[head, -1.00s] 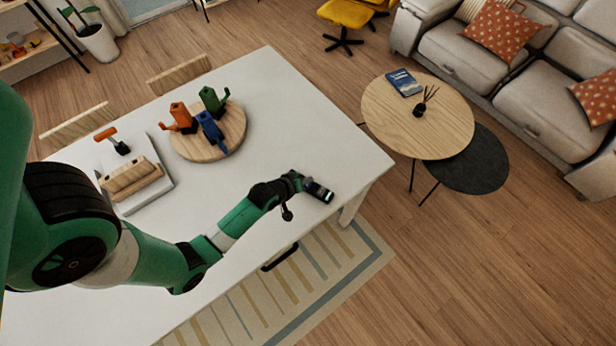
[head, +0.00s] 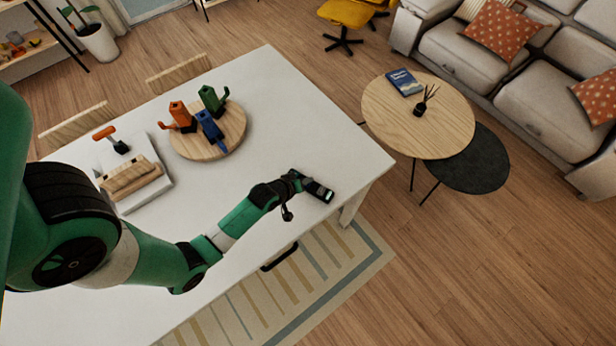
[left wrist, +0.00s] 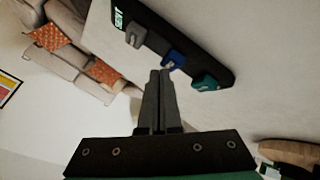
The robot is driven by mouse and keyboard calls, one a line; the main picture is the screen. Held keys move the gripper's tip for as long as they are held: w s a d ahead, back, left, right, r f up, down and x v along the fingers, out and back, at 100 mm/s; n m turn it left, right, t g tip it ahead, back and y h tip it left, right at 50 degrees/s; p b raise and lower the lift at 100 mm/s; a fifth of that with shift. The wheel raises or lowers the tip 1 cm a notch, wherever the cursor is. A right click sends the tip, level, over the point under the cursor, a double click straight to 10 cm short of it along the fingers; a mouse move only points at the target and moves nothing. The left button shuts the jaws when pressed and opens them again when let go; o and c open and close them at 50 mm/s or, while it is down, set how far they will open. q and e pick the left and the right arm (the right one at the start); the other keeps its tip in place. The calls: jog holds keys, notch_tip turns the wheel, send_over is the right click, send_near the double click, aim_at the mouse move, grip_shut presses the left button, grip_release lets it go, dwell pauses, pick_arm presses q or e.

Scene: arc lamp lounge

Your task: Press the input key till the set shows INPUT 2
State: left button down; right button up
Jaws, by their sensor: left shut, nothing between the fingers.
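The set is a slim black unit (left wrist: 152,30) in the left wrist view, with a small lit display (left wrist: 119,14) at its upper left end. The display's characters are too small to read surely. A grey key (left wrist: 134,37), a blue key (left wrist: 173,58) and a teal key (left wrist: 205,82) run along it; any key labels cannot be read. My left gripper (left wrist: 160,73) is shut and empty, its tips close to the blue key; I cannot tell whether they touch. In the head view the set (head: 319,190) lies near the white table's right corner, partly hidden by my left gripper (head: 298,181).
The white table (head: 290,110) carries a round wooden board (head: 232,145) with orange, blue and green watering-can-like objects, and a pale tray (head: 160,190) further left. A round coffee table (head: 440,130) and a sofa (head: 540,110) stand beyond. The tabletop's middle is clear.

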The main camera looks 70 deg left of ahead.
pick_arm(q)
jog(key=shift+f+b, duration=0.6)
jog(key=shift+f, duration=0.2)
dwell(0.4)
dwell(0.4)
jog(key=shift+r+p, duration=1.25)
jog(key=shift+r, duration=0.1)
notch_tip(320, 180, up, 5)
jog(key=p, duration=0.5)
